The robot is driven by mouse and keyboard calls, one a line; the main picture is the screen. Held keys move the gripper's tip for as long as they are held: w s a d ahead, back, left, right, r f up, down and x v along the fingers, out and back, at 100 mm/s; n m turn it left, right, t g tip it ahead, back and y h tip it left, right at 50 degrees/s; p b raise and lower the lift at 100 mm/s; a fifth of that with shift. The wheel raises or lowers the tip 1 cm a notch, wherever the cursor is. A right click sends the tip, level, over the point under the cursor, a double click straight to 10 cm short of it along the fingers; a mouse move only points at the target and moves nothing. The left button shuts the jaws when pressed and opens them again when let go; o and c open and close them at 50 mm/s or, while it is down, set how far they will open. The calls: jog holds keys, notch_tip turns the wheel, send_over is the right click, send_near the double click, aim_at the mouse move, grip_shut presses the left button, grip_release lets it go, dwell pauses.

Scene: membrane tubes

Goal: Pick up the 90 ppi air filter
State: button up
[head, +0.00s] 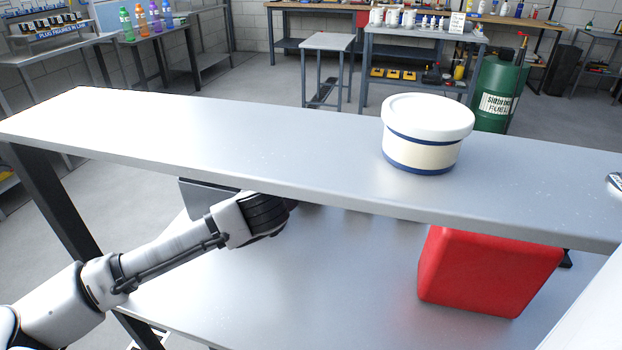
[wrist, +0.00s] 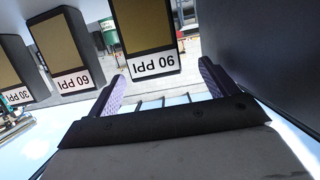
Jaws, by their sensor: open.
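The 90 ppi air filter (wrist: 145,28) is a dark-framed block with a tan face and a white label, upside down in the wrist view. My gripper (wrist: 165,82) is open and empty. Its two purple-padded fingers point toward this filter, whose label lies ahead between the fingertips. I see no contact. In the head view, the gripper and filters are hidden under the upper shelf (head: 270,140); only my arm shows reaching beneath it.
The 60 ppi filter (wrist: 70,45) and the 30 ppi filter (wrist: 14,65) stand to the left in the wrist view. A dark wall (wrist: 265,45) is close on the right. A white tub (head: 427,135) stands on the upper shelf, with a red box (head: 485,275) below.

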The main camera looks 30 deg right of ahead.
jog(key=x, duration=0.3)
jog(key=p+x, duration=0.1)
jog(key=x, duration=0.1)
jog(key=shift+d+f, duration=0.2)
jog(key=shift+d, duration=0.3)
